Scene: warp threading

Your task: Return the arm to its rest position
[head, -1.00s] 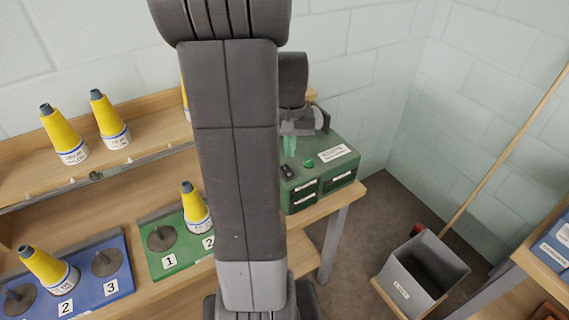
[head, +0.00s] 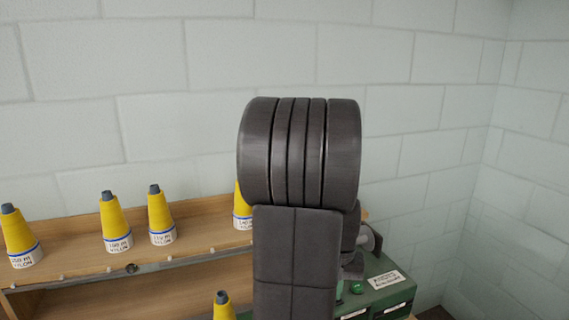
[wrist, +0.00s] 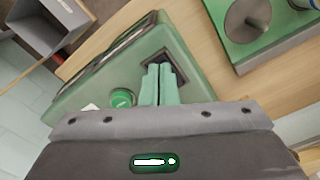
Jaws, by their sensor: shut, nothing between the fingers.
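My gripper (wrist: 161,84) shows in the wrist view with its two pale green fingers together and nothing between them. The fingers appear over the green box (wrist: 97,70), in front of a dark square recess (wrist: 160,52) in its top. I cannot tell whether they touch it. In the head view my own dark arm stands upright and hides my gripper and part of the green box (head: 395,287).
Yellow thread cones (head: 117,222) stand on the wooden shelf (head: 75,248) along the wall, and another cone (head: 223,306) is lower down. The wrist view shows a green board with a grey peg disc (wrist: 247,20) and a grey bin (wrist: 48,23).

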